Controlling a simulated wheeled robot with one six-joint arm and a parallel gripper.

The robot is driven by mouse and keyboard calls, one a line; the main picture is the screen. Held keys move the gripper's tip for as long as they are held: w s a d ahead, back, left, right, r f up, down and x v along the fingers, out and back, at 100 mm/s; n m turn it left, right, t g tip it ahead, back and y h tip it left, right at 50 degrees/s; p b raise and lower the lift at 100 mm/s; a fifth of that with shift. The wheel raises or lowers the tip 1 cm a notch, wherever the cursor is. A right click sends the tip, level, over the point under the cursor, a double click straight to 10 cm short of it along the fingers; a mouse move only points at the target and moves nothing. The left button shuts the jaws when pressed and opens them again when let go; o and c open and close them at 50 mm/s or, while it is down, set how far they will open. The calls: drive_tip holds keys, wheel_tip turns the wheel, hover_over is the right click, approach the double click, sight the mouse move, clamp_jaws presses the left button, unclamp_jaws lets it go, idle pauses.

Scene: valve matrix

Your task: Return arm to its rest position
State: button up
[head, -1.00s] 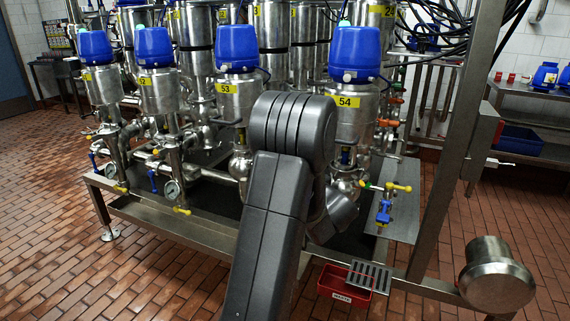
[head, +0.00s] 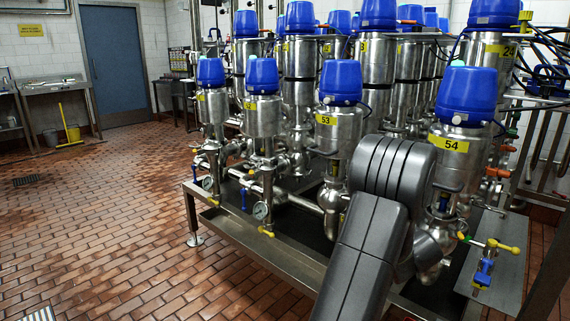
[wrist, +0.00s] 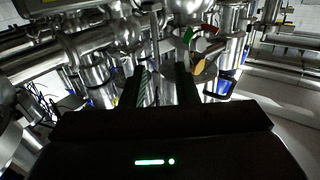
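My arm (head: 366,245) rises from the bottom of the head view, right of centre, and bends at a rounded dark grey elbow. It stands in front of the valve rack, between the valves labelled 53 (head: 340,125) and 54 (head: 460,148). My gripper is hidden behind the arm in the head view. In the wrist view my gripper (wrist: 160,85) shows two dark fingers set apart, with nothing between them but steel pipes further off. A green light glows on its dark body. Whether the fingers touch any pipe cannot be told.
The steel rack's front edge (head: 270,258) runs close behind my arm. Small yellow-handled valves (head: 497,246) stick out at the right. The tiled floor (head: 110,225) at the left is open.

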drive_tip(key=w+a, duration=0.1)
drive_tip(key=w, duration=0.5)
drive_tip(key=shift+w+b, duration=0.4)
drive_tip(key=shift+b, duration=0.05)
drive_tip(key=shift+a+r, duration=0.1)
